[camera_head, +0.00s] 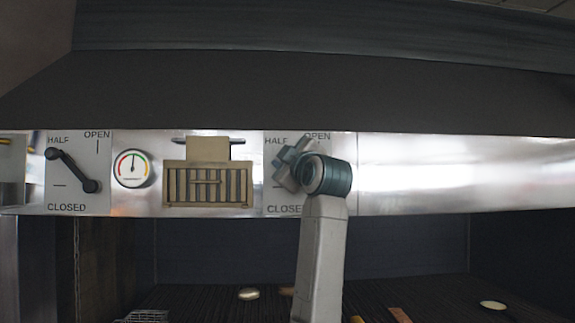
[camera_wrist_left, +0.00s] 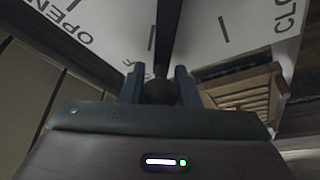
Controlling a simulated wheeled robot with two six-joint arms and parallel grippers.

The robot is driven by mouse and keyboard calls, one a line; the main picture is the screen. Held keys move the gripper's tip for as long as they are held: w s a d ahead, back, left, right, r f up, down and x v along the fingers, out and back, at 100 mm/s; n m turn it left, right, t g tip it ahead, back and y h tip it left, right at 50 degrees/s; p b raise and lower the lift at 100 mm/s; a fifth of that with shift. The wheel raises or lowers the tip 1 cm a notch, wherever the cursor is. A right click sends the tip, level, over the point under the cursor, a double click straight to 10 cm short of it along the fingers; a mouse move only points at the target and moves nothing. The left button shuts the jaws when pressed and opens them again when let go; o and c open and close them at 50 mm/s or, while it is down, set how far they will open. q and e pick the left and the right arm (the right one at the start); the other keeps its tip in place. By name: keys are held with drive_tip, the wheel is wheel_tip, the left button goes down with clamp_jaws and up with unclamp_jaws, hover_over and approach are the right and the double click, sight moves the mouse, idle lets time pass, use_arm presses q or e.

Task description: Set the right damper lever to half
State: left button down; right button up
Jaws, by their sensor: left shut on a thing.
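The right damper panel (camera_head: 270,200) shows in the head view with HALF, OPEN and CLOSED labels, partly hidden by my left arm. My left gripper (camera_head: 288,163) is in front of its upper left part, near HALF, and hides the lever there. In the left wrist view my left gripper (camera_wrist_left: 160,85) is shut on the dark knob at the end of the right damper lever (camera_wrist_left: 167,38). The lever bar runs from the knob to the top edge, between two tick marks. Its pivot is hidden in both views. My right gripper is not in view.
The left damper lever (camera_head: 70,170) has its knob end by HALF. A gauge (camera_head: 132,168) and a tan vent (camera_head: 208,185) sit between the two panels; the vent (camera_wrist_left: 240,95) is beside my gripper. A dark hood (camera_head: 280,95) overhangs above. Bare metal fills the right.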

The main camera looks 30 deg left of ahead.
use_arm(q)
drive_tip(key=shift+w+d+r+m, duration=0.15)
drive_tip(key=shift+r+m, duration=0.1)
drive_tip(key=shift+m, duration=0.15)
drive_tip(key=shift+d+r, duration=0.1)
drive_tip(key=shift+w+d+r+m+t, duration=0.15)
drive_tip(key=shift+r+m+t, duration=0.05)
drive_tip(key=shift+m+t, duration=0.25)
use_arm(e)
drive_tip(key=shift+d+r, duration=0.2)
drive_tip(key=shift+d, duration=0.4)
